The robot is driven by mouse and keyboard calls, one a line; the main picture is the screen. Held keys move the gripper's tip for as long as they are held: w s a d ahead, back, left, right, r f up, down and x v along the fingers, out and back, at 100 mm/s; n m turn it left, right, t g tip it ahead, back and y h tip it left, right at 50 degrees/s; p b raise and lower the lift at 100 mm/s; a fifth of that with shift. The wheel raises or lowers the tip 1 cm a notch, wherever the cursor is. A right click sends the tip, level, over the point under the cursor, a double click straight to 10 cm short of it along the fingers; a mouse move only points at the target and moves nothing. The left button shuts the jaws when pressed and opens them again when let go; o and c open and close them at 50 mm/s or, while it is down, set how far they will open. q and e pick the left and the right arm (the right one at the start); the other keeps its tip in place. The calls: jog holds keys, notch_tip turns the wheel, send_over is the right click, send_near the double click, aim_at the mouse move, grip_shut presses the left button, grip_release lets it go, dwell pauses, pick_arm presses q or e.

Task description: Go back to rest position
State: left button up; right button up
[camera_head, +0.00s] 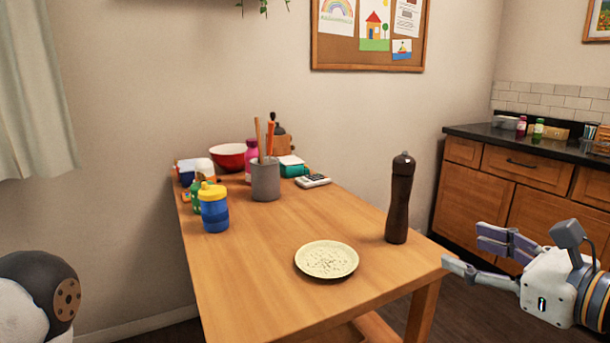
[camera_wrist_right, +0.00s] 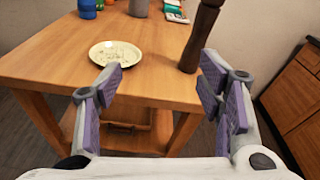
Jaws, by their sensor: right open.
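My right gripper (camera_head: 478,257) is open and empty off the right edge of the wooden table, apart from it. Its two purple-padded fingers also frame the lower part of the right wrist view (camera_wrist_right: 163,90), spread wide with nothing between them. My left gripper is not in view; only a part of my left arm shows at the lower left of the head view.
A wooden table (camera_head: 250,295) holds a speckled plate (camera_head: 327,260), a tall dark pepper mill (camera_head: 400,200), a blue and yellow cup (camera_head: 214,210), a grey utensil holder (camera_head: 265,180) and a red bowl (camera_head: 230,157). A counter with drawers (camera_head: 520,190) stands at the right.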

jog(key=a+f+n+g+y, duration=0.1)
jog(key=a+f+n+g, duration=0.4)
jog(key=a+f, duration=0.5)
jog(key=s+a+f+n+g, duration=0.2)
jog(key=s+f+n, duration=0.15)
jog(key=f, duration=0.25)
jog(key=s+a+f+n+g, duration=0.3)
jog(key=s+f, duration=0.2)
jog(key=f, duration=0.2)
jog(key=s+d+f+n+g+h, duration=0.3)
jog(key=s+d+f+n, duration=0.1)
jog(key=s+f+n, duration=0.3)
jog(key=s+d+f+n+g+h, duration=0.3)
jog(key=s+f+n, duration=0.3)
jog(key=s+n, duration=0.4)
jog(key=s+d, duration=0.1)
jog(key=s, duration=0.4)
jog(key=shift+d+f+n+h, duration=0.25)
jog(key=shift+f+n+h, duration=0.1)
jog(key=shift+f+h, duration=0.05)
